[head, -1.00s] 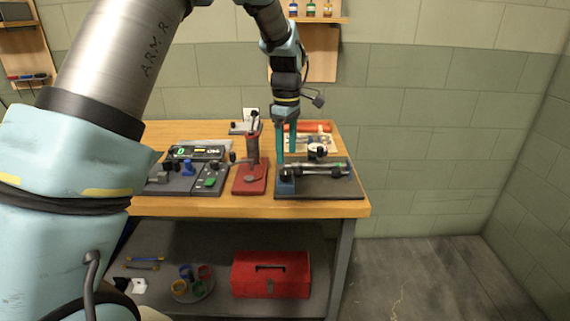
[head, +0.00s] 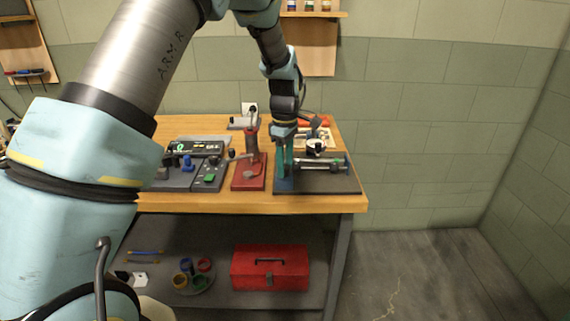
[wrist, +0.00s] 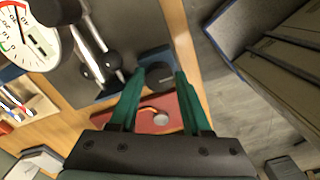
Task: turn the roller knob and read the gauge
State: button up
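The roller device stands on a dark base plate (head: 335,184) at the right end of the bench, with its metal rods (wrist: 97,32) and a blue block (wrist: 151,54). A round dark knob (wrist: 158,74) sits at the blue block. The white gauge (wrist: 24,38) is partly cut off in the wrist view; its numbers are too small to read surely. In the head view my gripper hides the knob.
A red stand with a lever (head: 248,172) is close to the left of my gripper. Grey control boxes (head: 190,174) sit farther left. A tray (head: 322,131) lies behind the roller device. A red toolbox (head: 270,267) is on the lower shelf. Open floor lies to the right.

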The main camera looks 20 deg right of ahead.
grip_shut()
